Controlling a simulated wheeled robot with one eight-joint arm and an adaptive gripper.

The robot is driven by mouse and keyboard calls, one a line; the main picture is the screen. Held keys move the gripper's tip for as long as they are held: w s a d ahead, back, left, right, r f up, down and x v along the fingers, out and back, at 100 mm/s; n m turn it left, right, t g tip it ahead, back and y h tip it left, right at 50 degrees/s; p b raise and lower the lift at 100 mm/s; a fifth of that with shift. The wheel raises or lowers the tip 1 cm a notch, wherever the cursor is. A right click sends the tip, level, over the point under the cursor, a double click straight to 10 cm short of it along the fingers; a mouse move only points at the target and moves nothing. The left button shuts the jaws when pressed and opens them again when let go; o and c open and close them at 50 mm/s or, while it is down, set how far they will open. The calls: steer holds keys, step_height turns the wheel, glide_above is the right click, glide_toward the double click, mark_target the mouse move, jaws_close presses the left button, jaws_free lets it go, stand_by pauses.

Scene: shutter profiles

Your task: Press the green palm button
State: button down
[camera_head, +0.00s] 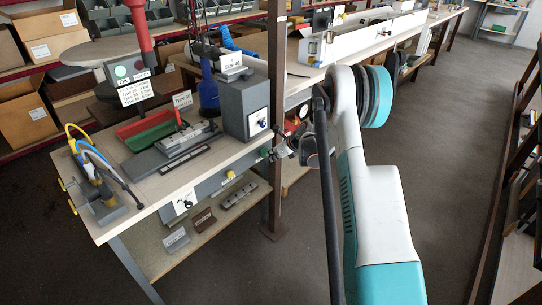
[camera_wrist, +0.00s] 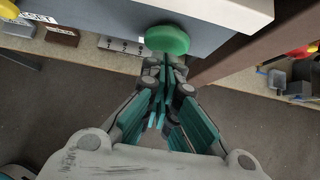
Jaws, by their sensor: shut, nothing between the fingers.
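The green palm button (camera_wrist: 167,40) sticks out from the grey front panel under the bench top, near the top middle of the wrist view. In the head view the button (camera_head: 264,153) shows small, by the right end of the panel. My gripper (camera_wrist: 165,66) is shut and empty, with its fingertips right at the button's near edge. I cannot tell whether they touch it. In the head view my gripper (camera_head: 274,154) is small and partly hidden by my arm, just right of the button.
A brown post (camera_head: 274,110) stands close beside the button. The front panel (camera_head: 212,187) also carries a yellow button (camera_head: 230,175). A lower shelf (camera_head: 160,251) holds metal blocks. A grey box (camera_head: 244,105) stands on the bench. The floor at right is open.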

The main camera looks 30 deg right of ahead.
steer(key=f+p+v, duration=0.1)
steer(key=p+v, duration=0.3)
steer(key=v, duration=0.7)
steer(key=shift+s+d+r, duration=0.25)
steer(key=shift+s+d, duration=0.2)
steer(key=shift+s, duration=0.15)
